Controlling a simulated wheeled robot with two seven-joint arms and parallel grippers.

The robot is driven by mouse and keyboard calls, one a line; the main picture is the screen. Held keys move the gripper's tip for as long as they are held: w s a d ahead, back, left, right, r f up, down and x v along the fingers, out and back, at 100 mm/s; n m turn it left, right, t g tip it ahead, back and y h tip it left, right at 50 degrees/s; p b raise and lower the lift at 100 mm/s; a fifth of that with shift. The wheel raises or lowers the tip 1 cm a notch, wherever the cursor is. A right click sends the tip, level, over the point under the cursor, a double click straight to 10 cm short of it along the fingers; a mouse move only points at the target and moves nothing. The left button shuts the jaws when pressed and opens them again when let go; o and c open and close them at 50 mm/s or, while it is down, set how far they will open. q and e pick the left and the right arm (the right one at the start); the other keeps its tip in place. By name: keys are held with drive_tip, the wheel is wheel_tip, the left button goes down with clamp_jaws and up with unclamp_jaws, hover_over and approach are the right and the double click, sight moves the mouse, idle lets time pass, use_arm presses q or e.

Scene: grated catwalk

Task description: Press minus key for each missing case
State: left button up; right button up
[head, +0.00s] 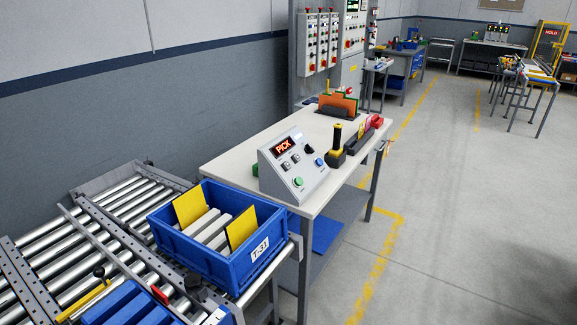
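A grey sloped control console (295,165) stands on the table and has a red lit display (284,146) reading PICK. Below the display are small dark keys (284,166), with marks too small to read. The console also has a green button (298,182), a blue button (319,162) and a black knob (309,149). A blue crate (222,273) labelled T-31 sits on the roller conveyor. It holds several pale grey long cases (213,228) and two upright yellow cards (188,207). Its floor is partly hidden. Neither of my grippers shows.
The light table (232,157) also carries a black and yellow handheld scanner (341,140), an orange folder holder (338,104) and a dark tray (360,140). The roller conveyor (125,200) runs along the left. Another blue crate (125,308) is cut off below. Open floor (450,200) lies right.

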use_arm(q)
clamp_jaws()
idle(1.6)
